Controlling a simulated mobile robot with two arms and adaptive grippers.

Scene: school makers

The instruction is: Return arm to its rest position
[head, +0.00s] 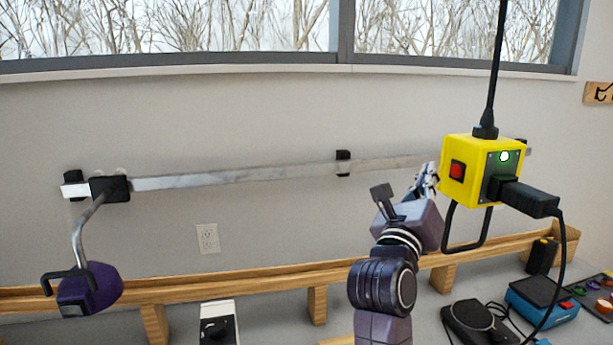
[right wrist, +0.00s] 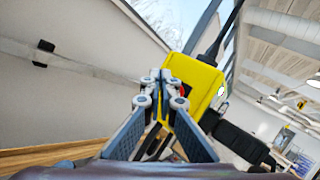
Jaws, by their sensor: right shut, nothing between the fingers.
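My right gripper (head: 428,178) is raised just left of a yellow power box (head: 468,172), its fingers pointing up and away from me. The right wrist view shows the fingers (right wrist: 160,76) shut and empty, in front of the yellow box (right wrist: 196,84). I cannot tell whether they touch it. The box hangs from a black cable and has a red button (head: 457,170) and a green light (head: 505,156). A black plug (head: 528,198) sits in its side. My left gripper is not in view.
A metal rail (head: 240,178) runs along the wall, with a purple-headed lamp (head: 90,290) at its left end. A wooden ledge (head: 260,287) crosses behind the bench. A blue device (head: 541,300) and a black device (head: 478,325) stand at the lower right, with loose cords.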

